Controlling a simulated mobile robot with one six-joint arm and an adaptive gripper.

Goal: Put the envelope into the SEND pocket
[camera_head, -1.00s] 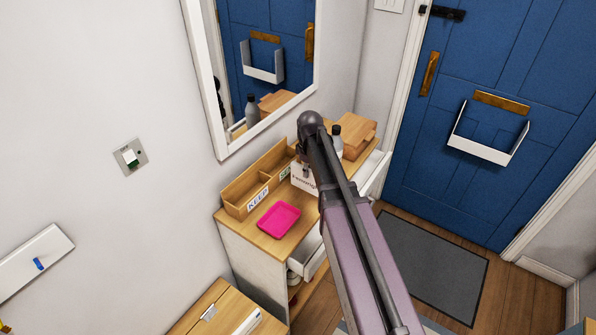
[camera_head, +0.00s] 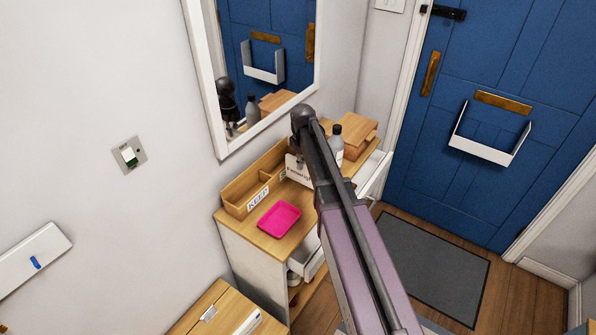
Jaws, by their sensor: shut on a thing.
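The envelope (camera_head: 298,171) is white with dark printed text and hangs tilted above the dresser top, in front of the wooden organiser. My gripper (camera_head: 300,158) is shut on its upper edge; my arm hides most of the fingers and the envelope's right part. The wooden organiser (camera_head: 236,189) stands against the wall under the mirror. Its left, nearer pocket has a KEEP label (camera_head: 258,198). The other, farther pocket's label is mostly covered by the envelope, so its word cannot be read. I cannot tell whether the envelope's lower edge is over a pocket.
A pink tray (camera_head: 279,220) lies on the dresser's near part. A grey bottle (camera_head: 336,138) and a wooden box (camera_head: 352,136) stand at the far end. The mirror (camera_head: 222,120) hangs close above the organiser. Dresser drawers (camera_head: 312,262) stand open at the front.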

